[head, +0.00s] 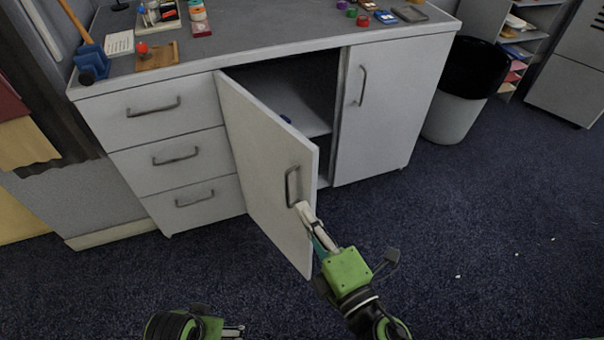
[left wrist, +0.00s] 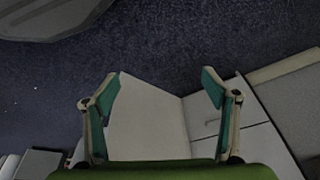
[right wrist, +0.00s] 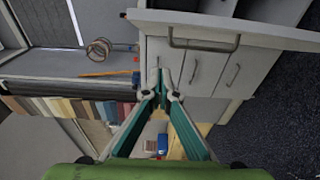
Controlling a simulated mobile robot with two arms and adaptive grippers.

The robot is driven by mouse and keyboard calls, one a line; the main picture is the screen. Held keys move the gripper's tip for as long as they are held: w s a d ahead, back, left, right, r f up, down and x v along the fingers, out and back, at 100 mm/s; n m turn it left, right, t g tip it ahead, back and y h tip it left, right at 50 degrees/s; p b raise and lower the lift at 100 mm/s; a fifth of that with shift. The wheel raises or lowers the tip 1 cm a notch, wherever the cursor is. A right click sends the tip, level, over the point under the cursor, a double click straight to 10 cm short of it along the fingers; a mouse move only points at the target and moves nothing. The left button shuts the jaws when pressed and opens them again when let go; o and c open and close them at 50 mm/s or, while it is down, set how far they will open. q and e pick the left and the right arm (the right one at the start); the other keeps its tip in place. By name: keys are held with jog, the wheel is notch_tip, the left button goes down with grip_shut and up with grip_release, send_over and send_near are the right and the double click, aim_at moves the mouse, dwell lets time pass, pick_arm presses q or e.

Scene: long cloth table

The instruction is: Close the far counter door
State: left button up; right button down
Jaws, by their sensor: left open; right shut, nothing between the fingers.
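The grey counter (head: 285,30) has one door (head: 265,165) standing ajar, swung out toward me, with a dark bar handle (head: 291,187) near its free edge. The handle also shows in the right wrist view (right wrist: 205,44). My right gripper (head: 305,210) is shut and empty, its tips at the door's free edge just below the handle; I cannot tell whether they touch. My left gripper (left wrist: 163,88) is open and empty, low at the bottom of the head view, where only part of it shows. Its wrist view shows a pale panel (left wrist: 145,120) between its fingers.
The right door (head: 390,105) is closed, and the drawers (head: 170,105) on the left are shut. A shelf and a small blue thing (head: 286,118) show inside the opening. A bin (head: 465,90) stands to the right.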

aim_at(302, 173)
jog(key=p+x, duration=0.1)
jog(key=x, duration=0.8)
pick_arm(q)
jog(key=shift+s+f, duration=0.1)
jog(key=shift+f, duration=2.05)
pick_arm(e)
jog(key=shift+w+d, duration=0.55)
jog(key=shift+d, duration=0.3)
jog(key=shift+w+d, duration=0.55)
jog(key=shift+d, duration=0.3)
pick_arm(q)
jog(key=shift+d, duration=0.1)
